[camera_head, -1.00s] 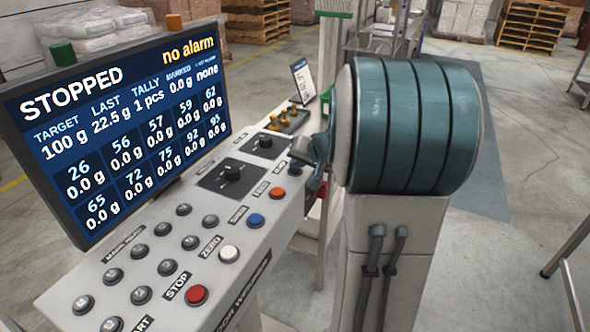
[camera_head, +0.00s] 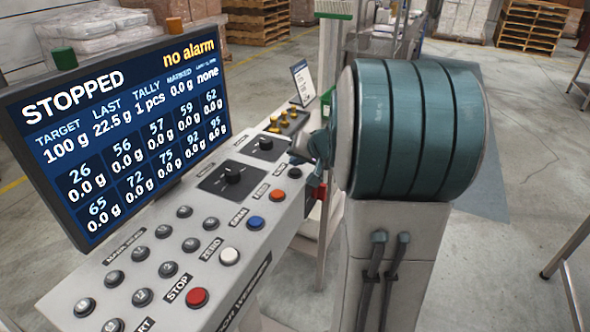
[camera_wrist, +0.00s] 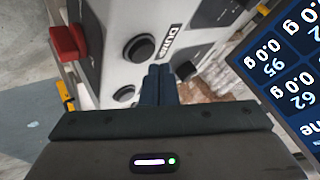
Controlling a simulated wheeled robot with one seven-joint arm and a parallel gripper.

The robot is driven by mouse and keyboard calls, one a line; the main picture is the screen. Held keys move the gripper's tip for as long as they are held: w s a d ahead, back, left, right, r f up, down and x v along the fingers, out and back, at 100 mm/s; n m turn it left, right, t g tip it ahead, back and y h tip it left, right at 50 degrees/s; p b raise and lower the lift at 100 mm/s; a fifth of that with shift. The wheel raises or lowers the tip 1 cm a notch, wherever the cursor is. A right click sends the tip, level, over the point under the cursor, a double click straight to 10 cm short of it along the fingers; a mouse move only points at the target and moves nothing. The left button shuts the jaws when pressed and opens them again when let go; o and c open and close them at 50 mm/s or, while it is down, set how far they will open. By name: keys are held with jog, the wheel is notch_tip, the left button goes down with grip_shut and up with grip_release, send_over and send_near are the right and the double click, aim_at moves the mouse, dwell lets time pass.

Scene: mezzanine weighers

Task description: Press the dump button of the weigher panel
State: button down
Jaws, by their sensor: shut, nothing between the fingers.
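The weigher panel (camera_head: 200,230) is a sloped pale console with rows of buttons. Its dump button (camera_head: 295,173) is a round black button near the far right edge, and it also shows in the wrist view (camera_wrist: 139,47) beside its "Dump" label. My gripper (camera_head: 299,157) is just beyond this button in the head view, largely covered by my teal arm. In the wrist view my dark fingers (camera_wrist: 160,83) are together and empty, pointing at the panel near the button, apart from it in the picture. The gap in depth is hard to judge.
A display (camera_head: 120,125) reading "STOPPED" and "no alarm" stands along the panel's left. Orange (camera_head: 278,196), blue (camera_head: 256,223), white (camera_head: 229,256) and red (camera_head: 197,297) buttons line the near side. A red part (camera_wrist: 68,42) juts from the panel's edge.

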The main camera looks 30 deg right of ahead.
aim_at(298, 173)
jog(key=shift+r+p, duration=1.6)
jog(key=shift+r, duration=0.9)
jog(key=s+a, duration=0.1)
jog(key=a, duration=0.2)
jog(key=s+a+n+g, duration=0.1)
jog(key=s+a, duration=0.1)
jog(key=s+a+n+g+y, duration=0.1)
jog(key=s+a, duration=0.1)
jog(key=a, duration=0.1)
jog(key=shift+s+a+r, duration=0.15)
jog(key=shift+s+a, duration=0.1)
jog(key=shift+a, duration=0.1)
jog(key=s+a+f+n+g+h, duration=0.1)
jog(key=s+a+n+g, duration=0.1)
jog(key=s, duration=0.7)
jog(key=s+a+f+n+g+h, duration=0.2)
jog(key=s+a, duration=0.3)
jog(key=s, duration=0.5)
jog(key=shift+a+f, duration=0.15)
jog(key=shift+f, duration=0.1)
